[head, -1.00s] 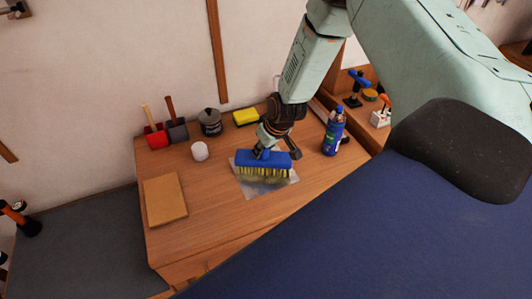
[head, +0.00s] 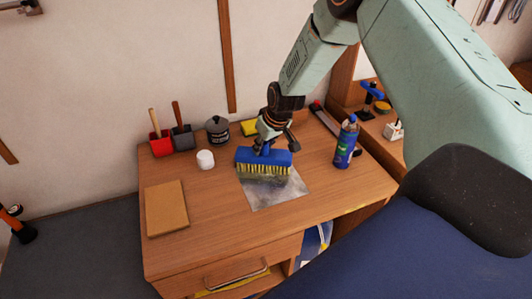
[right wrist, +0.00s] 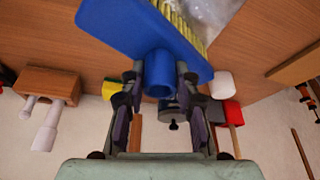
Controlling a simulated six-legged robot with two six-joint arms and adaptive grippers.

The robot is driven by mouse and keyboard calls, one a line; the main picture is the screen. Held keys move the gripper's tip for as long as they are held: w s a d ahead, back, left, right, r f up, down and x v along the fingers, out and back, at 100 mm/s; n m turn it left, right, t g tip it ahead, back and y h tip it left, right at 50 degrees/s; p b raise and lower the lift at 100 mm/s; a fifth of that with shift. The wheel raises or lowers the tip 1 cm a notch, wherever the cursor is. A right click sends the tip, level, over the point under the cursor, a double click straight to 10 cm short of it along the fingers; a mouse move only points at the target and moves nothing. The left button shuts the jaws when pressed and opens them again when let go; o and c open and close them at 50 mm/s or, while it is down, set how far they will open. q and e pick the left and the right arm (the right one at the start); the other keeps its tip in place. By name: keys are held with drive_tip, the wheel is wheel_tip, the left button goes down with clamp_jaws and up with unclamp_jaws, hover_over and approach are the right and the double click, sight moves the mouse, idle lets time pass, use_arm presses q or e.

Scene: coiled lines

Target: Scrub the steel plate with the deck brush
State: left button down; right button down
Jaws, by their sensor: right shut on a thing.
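The deck brush (head: 263,158) has a blue block and yellow bristles. It is over the far part of the steel plate (head: 275,192), bristles down; I cannot tell for sure whether they touch it. The plate lies flat on the wooden desk, smudged grey. My right gripper (head: 268,146) is shut on the brush at its blue socket. In the right wrist view the fingers of my right gripper (right wrist: 159,85) stand on both sides of the socket of the blue brush (right wrist: 150,35). My left gripper is not in view.
A blue spray can (head: 346,142) stands right of the plate. A white cup (head: 205,159), a dark pot (head: 217,130), a yellow sponge (head: 249,128) and red and grey scoops (head: 161,145) stand behind. A brown board (head: 166,208) lies left. The desk's front is clear.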

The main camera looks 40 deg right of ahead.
sight(270, 155)
drive_tip(key=shift+d+f, duration=0.1)
drive_tip(key=shift+d, duration=0.6)
drive_tip(key=shift+s+d, duration=0.2)
drive_tip(key=shift+d, duration=0.05)
drive_tip(key=shift+s+a+p, duration=0.15)
drive_tip(key=shift+s+p, duration=0.35)
drive_tip(key=shift+p, duration=0.15)
drive_tip(key=shift+s+a+p, duration=0.15)
drive_tip(key=shift+s+p, duration=0.75)
drive_tip(key=shift+p, duration=0.1)
drive_tip(key=shift+s+a+p, duration=0.25)
drive_tip(key=shift+s+p, duration=0.5)
drive_tip(key=shift+s+a+p, duration=0.2)
drive_tip(key=shift+s+p, duration=0.5)
drive_tip(key=shift+s, duration=0.05)
drive_tip(key=shift+s+a+f+p, duration=0.1)
drive_tip(key=shift+s+a+p, duration=0.1)
drive_tip(key=shift+s+p, duration=0.6)
drive_tip(key=shift+s+a+p, duration=0.15)
drive_tip(key=shift+s+p, duration=0.25)
drive_tip(key=shift+s, duration=0.2)
drive_tip(key=shift+s+a+p, duration=0.15)
drive_tip(key=shift+s+p, duration=0.25)
drive_tip(key=shift+s, duration=0.5)
drive_tip(key=shift+s+a+b, duration=0.1)
drive_tip(key=shift+s+b, duration=0.25)
drive_tip(key=shift+s, duration=0.15)
drive_tip(key=shift+w, duration=0.1)
